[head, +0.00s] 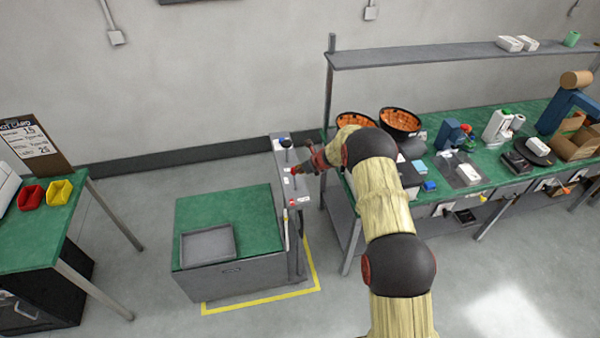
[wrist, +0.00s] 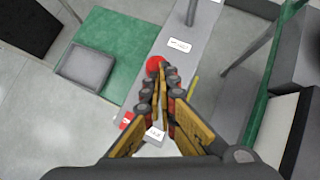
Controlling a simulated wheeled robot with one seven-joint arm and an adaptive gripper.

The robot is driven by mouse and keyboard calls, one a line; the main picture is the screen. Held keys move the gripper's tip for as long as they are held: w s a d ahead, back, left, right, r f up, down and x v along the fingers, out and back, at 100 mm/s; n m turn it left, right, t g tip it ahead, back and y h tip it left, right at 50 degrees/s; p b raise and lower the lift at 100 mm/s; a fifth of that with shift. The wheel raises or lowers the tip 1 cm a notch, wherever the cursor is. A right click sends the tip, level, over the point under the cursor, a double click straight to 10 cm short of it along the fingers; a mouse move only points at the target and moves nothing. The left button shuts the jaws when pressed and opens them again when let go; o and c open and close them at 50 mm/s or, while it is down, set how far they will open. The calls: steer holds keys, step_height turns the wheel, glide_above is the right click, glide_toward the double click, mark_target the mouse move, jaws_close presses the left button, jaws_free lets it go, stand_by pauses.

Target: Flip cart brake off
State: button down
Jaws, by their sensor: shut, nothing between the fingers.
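The cart (head: 252,282) has a green top and a narrow grey panel (head: 280,160) along its right side. In the wrist view the same panel (wrist: 205,50) carries a lever with a red ball knob (wrist: 153,64). My gripper (wrist: 166,76) is shut and empty over the panel. Its fingertips are right beside the red knob and partly cover it; I cannot tell whether they touch. In the head view my gripper (head: 300,169) is above the panel and hides part of it. The lever's shaft is hidden by the fingers.
A second post with a black knob (head: 285,142) stands at the panel's far end. A grey tray (head: 208,245) sits on the cart. A long green workbench (head: 475,195) loaded with parts is close on the right. Yellow floor tape (head: 262,302) borders the cart; open floor lies left.

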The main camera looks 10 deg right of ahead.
steer(key=shift+w, duration=0.45)
steer(key=shift+d, duration=0.1)
steer(key=w+r+b+v, duration=0.1)
steer(key=w+v, duration=0.1)
steer(key=v, duration=1)
steer(key=shift+s+d+r, duration=0.3)
steer(key=shift+d+r, duration=0.05)
steer(key=shift+d, duration=0.2)
steer(key=shift+r, duration=0.1)
